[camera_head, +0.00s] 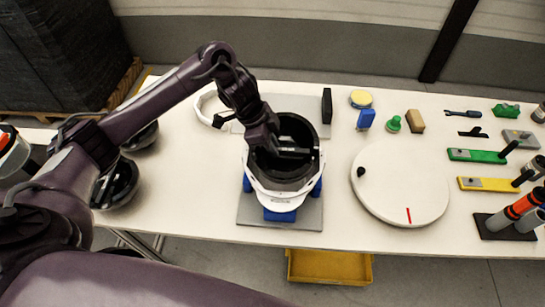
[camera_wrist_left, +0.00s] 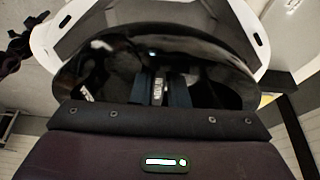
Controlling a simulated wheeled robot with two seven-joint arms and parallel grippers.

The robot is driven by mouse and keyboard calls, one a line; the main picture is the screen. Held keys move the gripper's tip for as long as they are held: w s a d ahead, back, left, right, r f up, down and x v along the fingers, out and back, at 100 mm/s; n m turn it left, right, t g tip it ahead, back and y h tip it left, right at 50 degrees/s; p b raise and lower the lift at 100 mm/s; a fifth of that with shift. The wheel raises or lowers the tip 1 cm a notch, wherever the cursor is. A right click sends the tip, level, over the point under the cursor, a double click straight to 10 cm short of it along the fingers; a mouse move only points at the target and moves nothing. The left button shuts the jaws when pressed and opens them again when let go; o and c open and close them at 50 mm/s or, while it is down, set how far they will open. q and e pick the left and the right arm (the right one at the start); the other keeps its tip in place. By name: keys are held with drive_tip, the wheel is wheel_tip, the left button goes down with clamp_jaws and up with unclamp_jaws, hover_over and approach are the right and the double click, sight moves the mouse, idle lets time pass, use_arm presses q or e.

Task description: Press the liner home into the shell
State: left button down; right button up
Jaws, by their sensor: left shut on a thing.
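The white helmet shell (camera_head: 283,201) sits open side up on a blue-legged stand (camera_head: 280,214) on the table. The glossy black liner (camera_head: 283,172) is inside the shell's opening; how deep it sits I cannot tell. My left gripper (camera_head: 294,152) reaches down into the opening from the upper left and is shut on the liner. In the left wrist view the liner (camera_wrist_left: 215,82) curves around my left gripper's fingers (camera_wrist_left: 158,92), and the white shell rim (camera_wrist_left: 247,22) shows behind it. The exact grip point is dark and partly hidden. My right gripper is out of view.
A round white turntable (camera_head: 400,185) with a red mark lies right of the stand. Dark helmet shells (camera_head: 118,185) stand on the left. Tools, green and yellow bars (camera_head: 487,184) and small items fill the right. A yellow bin (camera_head: 330,267) is below the table's front edge.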

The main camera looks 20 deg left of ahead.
use_arm(q)
drive_tip(key=shift+f, duration=2.3)
drive_tip(key=shift+f, duration=0.1)
drive_tip(key=c, duration=1.4)
unclamp_jaws()
drive_tip(key=shift+r, duration=0.2)
drive_tip(key=shift+a+r, duration=0.2)
drive_tip(key=shift+r, duration=0.1)
drive_tip(key=p+v, duration=0.1)
drive_tip(key=v, duration=1)
drive_tip(key=shift+s+r, duration=0.1)
drive_tip(key=shift+s, duration=0.05)
